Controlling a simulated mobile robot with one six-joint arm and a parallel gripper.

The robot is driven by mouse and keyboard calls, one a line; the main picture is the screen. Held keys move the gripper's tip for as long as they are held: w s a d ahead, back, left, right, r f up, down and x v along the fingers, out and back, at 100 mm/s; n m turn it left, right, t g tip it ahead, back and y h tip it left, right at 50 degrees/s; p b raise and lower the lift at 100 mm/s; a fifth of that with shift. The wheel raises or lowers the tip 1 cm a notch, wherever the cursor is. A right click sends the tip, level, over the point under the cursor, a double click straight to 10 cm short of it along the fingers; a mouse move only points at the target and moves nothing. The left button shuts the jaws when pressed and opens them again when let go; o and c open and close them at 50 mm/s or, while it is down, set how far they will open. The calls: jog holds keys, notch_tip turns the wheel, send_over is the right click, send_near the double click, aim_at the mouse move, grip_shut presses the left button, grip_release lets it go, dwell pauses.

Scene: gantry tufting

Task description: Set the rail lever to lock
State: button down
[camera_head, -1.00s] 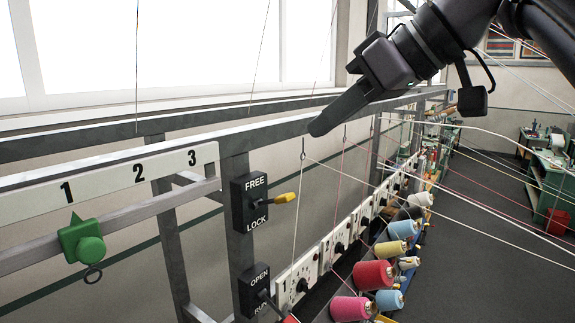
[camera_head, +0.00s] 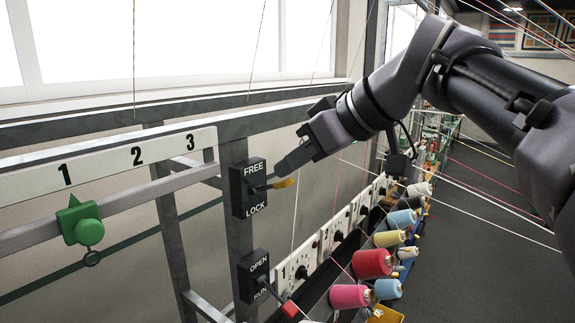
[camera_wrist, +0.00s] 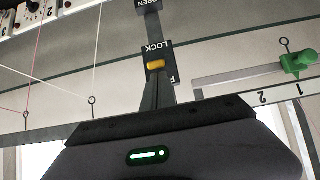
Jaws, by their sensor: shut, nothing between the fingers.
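The rail lever is a yellow-tipped handle (camera_head: 283,184) on a black box (camera_head: 240,200) marked FREE above and LOCK below. It sticks out to the right, roughly midway between the two words and tilted slightly up. My gripper (camera_head: 281,170) is shut and empty, its fingertips just above the yellow tip in the head view; I cannot tell whether they touch it. The wrist view is upside down. There the yellow tip (camera_wrist: 156,65) lies just beyond my shut fingertips (camera_wrist: 157,78); LOCK is readable and FREE is mostly hidden.
A second black box (camera_head: 253,272) marked OPEN and RUN, with a red-tipped lever, sits below. A green clamp (camera_head: 80,222) is on the rail at left under the 1-2-3 plate (camera_head: 105,165). Thread cones (camera_head: 372,263) and stretched threads lie to the right.

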jog(key=shift+w+a+f, duration=0.1)
jog(key=shift+w+f, duration=0.05)
jog(key=b, duration=0.1)
jog(key=f+b, duration=0.1)
jog(key=b, duration=0.1)
jog(key=f+y+b, duration=0.1)
jog(key=b, duration=0.1)
jog(key=shift+s+d+t, duration=0.25)
jog(key=shift+d+t, duration=0.1)
jog(key=shift+t, duration=0.05)
notch_tip(320, 180, down, 5)
jog(key=s+d+t+y+b, duration=0.1)
jog(key=t+y+b, duration=0.25)
jog(key=b, duration=1.65)
jog(key=r+v, duration=0.1)
jog(key=v, duration=1.7)
jog(key=shift+w+y+b, duration=0.3)
jog(key=shift+w+y, duration=0.05)
jog(key=shift+w, duration=0.05)
jog(key=shift+d, duration=0.15)
